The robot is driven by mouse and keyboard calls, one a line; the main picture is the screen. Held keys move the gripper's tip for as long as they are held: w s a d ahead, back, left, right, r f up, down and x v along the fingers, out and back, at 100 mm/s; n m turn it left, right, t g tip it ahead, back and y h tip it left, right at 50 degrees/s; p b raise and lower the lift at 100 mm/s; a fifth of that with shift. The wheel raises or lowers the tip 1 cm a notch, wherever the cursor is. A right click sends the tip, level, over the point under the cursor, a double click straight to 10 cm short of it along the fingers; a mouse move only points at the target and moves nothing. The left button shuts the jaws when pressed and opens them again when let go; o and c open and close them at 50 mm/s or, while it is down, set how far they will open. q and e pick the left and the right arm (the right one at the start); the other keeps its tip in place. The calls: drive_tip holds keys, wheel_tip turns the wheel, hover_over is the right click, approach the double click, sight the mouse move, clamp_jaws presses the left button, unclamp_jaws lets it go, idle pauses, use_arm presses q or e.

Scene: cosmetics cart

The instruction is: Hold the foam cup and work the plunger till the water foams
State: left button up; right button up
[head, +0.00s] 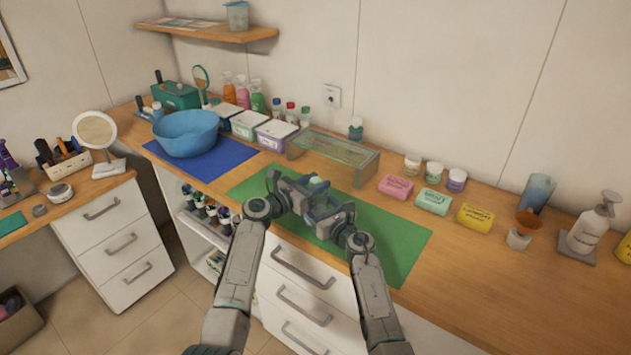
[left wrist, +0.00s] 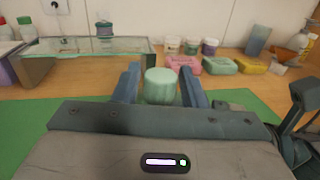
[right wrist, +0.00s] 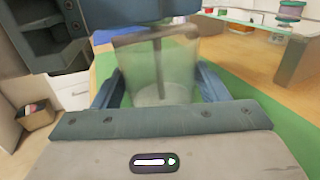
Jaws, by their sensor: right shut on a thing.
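The foam cup (right wrist: 180,68) is a clear, pale beaker with a thin plunger rod inside; it looks upright in the right wrist view. My right gripper (head: 328,214) is shut on it, one finger on each side. The plunger's light green knob (left wrist: 161,85) stands between the fingers of my left gripper (left wrist: 161,92); it also shows in the head view (head: 318,182). The left fingers are apart, close beside the knob, with narrow gaps. The left gripper (head: 306,188) is above the cup. The cup bottom is paler; I cannot tell whether this is water or foam.
Both grippers are over the green mat (head: 395,243). A glass-topped stand (head: 335,150) is behind them; a blue bowl (head: 186,135) is left on a blue mat (head: 215,164). Pink, green and yellow soap bars (head: 475,217) lie right. The mat's right part is clear.

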use_arm(q)
drive_tip(key=shift+o, duration=0.7)
drive_tip(key=v, duration=1.2)
drive_tip(key=x, duration=1.2)
